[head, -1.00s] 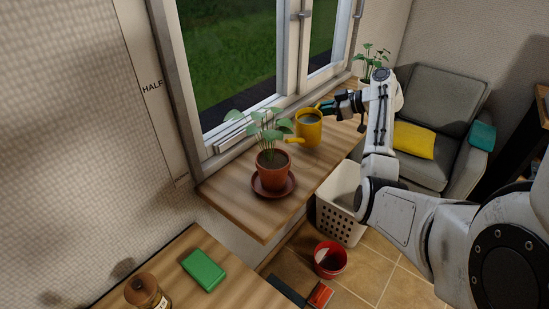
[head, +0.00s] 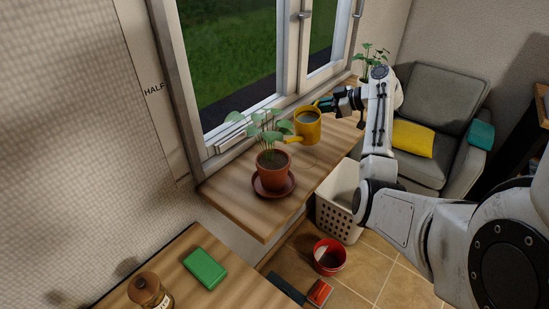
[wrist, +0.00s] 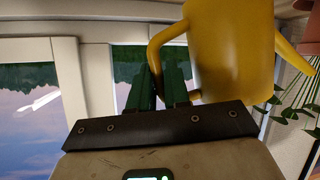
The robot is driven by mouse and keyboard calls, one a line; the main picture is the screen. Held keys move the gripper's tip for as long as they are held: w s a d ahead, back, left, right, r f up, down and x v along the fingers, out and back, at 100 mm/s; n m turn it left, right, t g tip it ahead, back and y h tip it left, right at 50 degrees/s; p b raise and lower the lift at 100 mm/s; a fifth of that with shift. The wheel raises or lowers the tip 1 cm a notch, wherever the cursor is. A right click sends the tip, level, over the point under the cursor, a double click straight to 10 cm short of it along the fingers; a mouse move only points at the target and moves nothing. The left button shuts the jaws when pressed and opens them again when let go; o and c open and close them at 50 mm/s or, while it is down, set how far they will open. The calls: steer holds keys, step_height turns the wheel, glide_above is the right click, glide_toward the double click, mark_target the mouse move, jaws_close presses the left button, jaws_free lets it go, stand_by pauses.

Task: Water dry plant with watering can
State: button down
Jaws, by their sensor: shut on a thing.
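The yellow watering can (head: 307,130) is held above the wooden sill shelf in the head view, its spout pointing left toward the near potted plant. My gripper (head: 327,104) is shut on the can's handle, on the can's far right side. In the wrist view, the green fingers of my gripper (wrist: 172,88) close around the yellow handle beside the can body (wrist: 235,55). The near plant (head: 268,132) has green leaves and stands in a terracotta pot (head: 273,169) on a saucer (head: 273,188). The spout tip is close to the pot's right rim; no water stream is visible.
Another plant (head: 371,60) stands farther back on the shelf (head: 240,208), near the window (head: 235,55). A white basket (head: 338,210) and red bucket (head: 329,257) stand on the floor. A green box (head: 205,269) and a jar (head: 150,292) are on the front table.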

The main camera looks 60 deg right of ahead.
mark_target(318, 101)
steer(key=shift+w+a+r+p, duration=0.1)
steer(key=shift+a+r+p, duration=0.1)
steer(key=shift+r+p, duration=0.25)
steer(key=shift+a+r+p, duration=0.15)
steer(key=shift+r+p, duration=0.05)
steer(key=shift+r, duration=0.3)
steer(key=shift+a+r+n, duration=0.1)
steer(key=shift+r+n, duration=0.15)
steer(key=shift+n, duration=0.05)
steer(key=shift+a+r+n+h+p, duration=0.15)
steer(key=shift+a+r+h+p, duration=0.1)
steer(key=shift+r+p, duration=0.2)
steer(key=shift+a+r+n+h+p, duration=0.15)
steer(key=shift+a+r+p, duration=0.05)
steer(key=shift+r+p, duration=0.25)
stand_by(1.7)
steer(key=d+f+b, duration=0.1)
steer(key=f+b, duration=0.1)
steer(key=d+f+m+y+b, duration=0.1)
steer(key=f+b, duration=0.1)
steer(key=d+f+m+b, duration=0.1)
steer(key=f+b, duration=0.1)
steer(key=f, duration=0.1)
steer(key=shift+y, duration=0.3)
steer(key=shift+r, duration=0.15)
steer(key=shift+d+f+m+t+b, duration=0.3)
steer(key=shift+d+f+b, duration=0.1)
steer(key=shift+f+b, duration=0.35)
steer(key=shift+r+p, duration=0.85)
steer(key=shift+r, duration=1.15)
